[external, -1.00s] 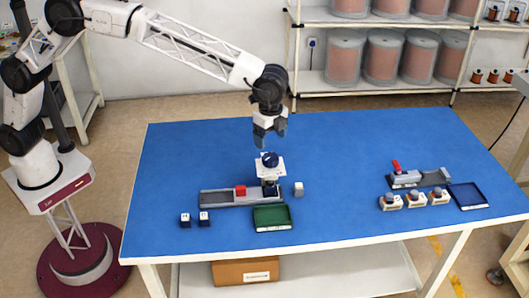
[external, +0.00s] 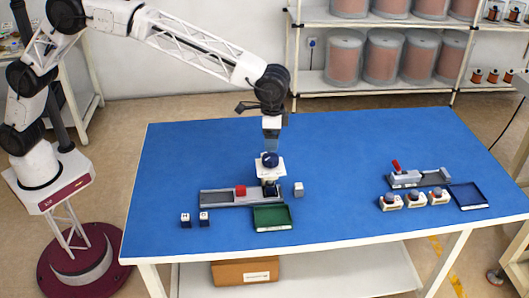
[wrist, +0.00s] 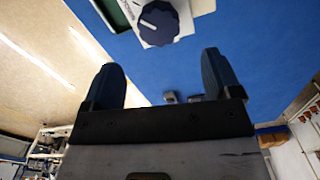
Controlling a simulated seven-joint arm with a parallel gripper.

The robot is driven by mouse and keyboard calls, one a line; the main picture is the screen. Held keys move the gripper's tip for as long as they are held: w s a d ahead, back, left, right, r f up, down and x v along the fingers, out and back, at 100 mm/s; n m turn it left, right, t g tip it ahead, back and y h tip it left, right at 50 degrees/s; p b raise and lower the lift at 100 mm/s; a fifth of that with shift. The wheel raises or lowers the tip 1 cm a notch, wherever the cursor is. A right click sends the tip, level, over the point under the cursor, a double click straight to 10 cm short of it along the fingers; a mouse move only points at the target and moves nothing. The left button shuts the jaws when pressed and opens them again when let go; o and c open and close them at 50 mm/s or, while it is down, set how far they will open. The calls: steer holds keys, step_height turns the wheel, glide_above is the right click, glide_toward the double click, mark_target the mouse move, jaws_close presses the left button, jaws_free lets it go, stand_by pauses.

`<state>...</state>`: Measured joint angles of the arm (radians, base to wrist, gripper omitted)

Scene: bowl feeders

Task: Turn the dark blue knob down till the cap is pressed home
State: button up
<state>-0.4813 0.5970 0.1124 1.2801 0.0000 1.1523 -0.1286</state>
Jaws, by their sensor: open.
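The dark blue knob (external: 270,160) sits on top of a white plate (external: 262,171) over the grey rail fixture (external: 222,198). In the wrist view the knob (wrist: 158,22) has a white pointer line and lies beyond the fingertips, roughly between them in width. My gripper (external: 271,148) is just above the knob, seen edge-on in the external view. Its two fingers stand apart with nothing between them in the wrist view (wrist: 160,68). A dark blue part (external: 270,190) shows below the plate; I cannot tell the cap or how far it is pressed.
A second fixture (external: 418,178) and a blue tray (external: 468,196) stand far right.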

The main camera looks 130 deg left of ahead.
mark_target(272, 156)
steer(key=shift+n, duration=1.2)
steer(key=shift+f, duration=0.1)
steer(key=shift+f, duration=3.8)
steer(key=c, duration=0.9)
steer(key=shift+c, duration=0.2)
steer(key=shift+m, duration=0.4)
